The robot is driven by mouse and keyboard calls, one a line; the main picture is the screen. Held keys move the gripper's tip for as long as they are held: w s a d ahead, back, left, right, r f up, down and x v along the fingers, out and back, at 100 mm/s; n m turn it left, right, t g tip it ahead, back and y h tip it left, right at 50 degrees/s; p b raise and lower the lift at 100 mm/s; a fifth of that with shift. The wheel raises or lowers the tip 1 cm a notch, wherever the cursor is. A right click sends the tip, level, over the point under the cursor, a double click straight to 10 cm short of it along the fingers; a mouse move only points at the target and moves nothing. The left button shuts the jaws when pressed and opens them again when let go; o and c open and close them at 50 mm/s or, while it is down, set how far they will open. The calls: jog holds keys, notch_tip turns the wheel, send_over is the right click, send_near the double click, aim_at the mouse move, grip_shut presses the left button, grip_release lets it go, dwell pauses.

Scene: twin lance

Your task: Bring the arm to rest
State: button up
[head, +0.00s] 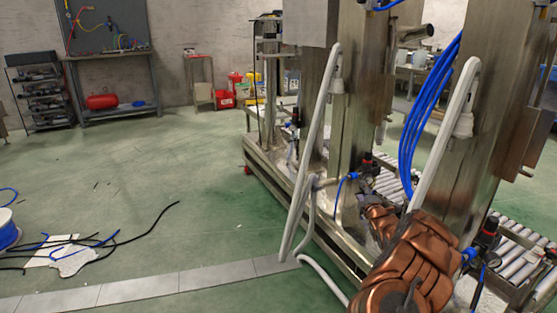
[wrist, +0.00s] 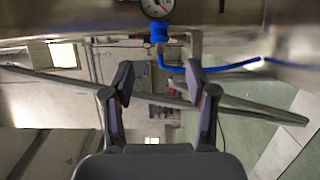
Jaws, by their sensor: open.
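My arm (head: 415,255), copper-coloured, shows at the lower right of the head view and reaches in among the metal columns of the machine (head: 350,130). My gripper (wrist: 160,85) shows in the wrist view with its two dark fingers spread apart and nothing between them. In the head view I cannot make out the fingers. In the wrist view a round gauge (wrist: 156,8) and a blue fitting (wrist: 158,34) with a blue hose (wrist: 235,66) lie just beyond the fingertips. I cannot tell how far off they are.
White hoses (head: 310,150) and blue hoses (head: 425,110) hang by the machine near my arm. A roller conveyor (head: 520,250) lies at the right. Loose black cables (head: 130,238) and a blue reel (head: 8,230) lie at the left. The green floor (head: 160,180) is mostly clear.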

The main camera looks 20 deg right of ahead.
jog(key=w+a+r+m+g+y+p, duration=0.2)
jog(key=a+r+m+g+y+p, duration=0.15)
jog(key=a+r+p, duration=0.95)
jog(key=s+a+r+m+g+y+p, duration=0.1)
jog(key=s+a+r+g+p, duration=0.15)
jog(key=s+a+r, duration=0.4)
jog(key=s+a+r+m+g+p, duration=0.15)
jog(key=s+a+r+p, duration=0.25)
jog(key=a+r, duration=0.55)
jog(key=s+a+r+m+g+p, duration=0.3)
jog(key=s+a+r+g+p, duration=0.1)
jog(key=s, duration=1.2)
jog(key=s+a+r+m+g+p, duration=0.3)
jog(key=s+r+p, duration=0.4)
jog(key=s, duration=1)
jog(key=s+a+r+m+g+p, duration=0.3)
jog(key=s+p, duration=0.6)
jog(key=s, duration=0.7)
notch_tip(320, 180, up, 3)
jog(key=a+g, duration=0.1)
jog(key=a, duration=0.1)
jog(key=shift+s+a+r+g, duration=0.15)
jog(key=shift+a+r+g, duration=0.05)
jog(key=shift+a+g, duration=0.15)
